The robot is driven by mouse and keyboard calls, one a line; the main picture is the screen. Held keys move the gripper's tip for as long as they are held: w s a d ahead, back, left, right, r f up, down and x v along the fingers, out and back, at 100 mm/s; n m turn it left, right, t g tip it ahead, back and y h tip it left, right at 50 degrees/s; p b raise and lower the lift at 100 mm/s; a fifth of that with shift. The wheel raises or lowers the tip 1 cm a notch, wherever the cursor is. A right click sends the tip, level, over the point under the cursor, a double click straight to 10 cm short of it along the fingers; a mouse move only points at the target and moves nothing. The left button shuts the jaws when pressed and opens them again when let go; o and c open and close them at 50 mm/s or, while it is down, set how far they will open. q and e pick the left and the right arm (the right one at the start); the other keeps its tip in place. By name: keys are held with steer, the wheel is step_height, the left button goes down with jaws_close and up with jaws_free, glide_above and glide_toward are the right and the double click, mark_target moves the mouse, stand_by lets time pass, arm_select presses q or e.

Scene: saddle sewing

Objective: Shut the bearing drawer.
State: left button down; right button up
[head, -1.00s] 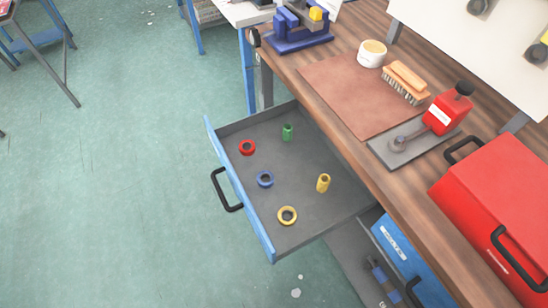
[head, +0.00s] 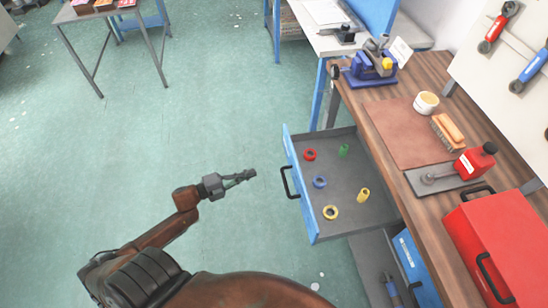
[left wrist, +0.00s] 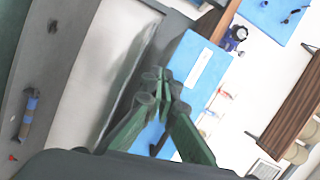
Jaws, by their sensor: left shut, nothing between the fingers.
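The drawer (head: 370,208) stands pulled out from under the workbench. Its blue front (head: 302,200) faces left and carries a black handle (head: 287,182). Inside lie a red ring (head: 310,154), a blue ring (head: 319,182), a yellow ring (head: 330,212), a green cylinder (head: 344,150) and a yellow cylinder (head: 363,195). My left gripper (head: 252,174) is shut and empty, left of the handle and apart from it in the picture. Its closed fingers (left wrist: 160,82) also show in the left wrist view. My right gripper is not in view.
A blue labelled panel (head: 410,265) is below. The floor left of the drawer is clear.

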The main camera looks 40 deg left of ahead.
arm_select(q)
step_height(320, 180, up, 7)
steer(key=s+m+g+h+p, duration=0.1)
steer(key=m+h+p, duration=0.1)
steer(key=m+h, duration=0.25)
steer(key=m+b, duration=0.1)
steer(key=b, duration=0.1)
glide_toward(289, 158)
steer(key=shift+g, duration=0.4)
steer(key=x, duration=0.3)
steer(key=r+x, duration=0.1)
steer(key=x, duration=0.1)
steer(key=shift+w+d, duration=0.2)
steer(key=shift+w+d+y, duration=0.25)
steer(key=shift+w+d, duration=0.15)
steer(key=shift+w, duration=0.05)
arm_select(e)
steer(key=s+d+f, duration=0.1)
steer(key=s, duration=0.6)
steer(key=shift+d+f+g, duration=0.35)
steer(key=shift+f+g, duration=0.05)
arm_select(q)
steer(key=shift+w, duration=0.1)
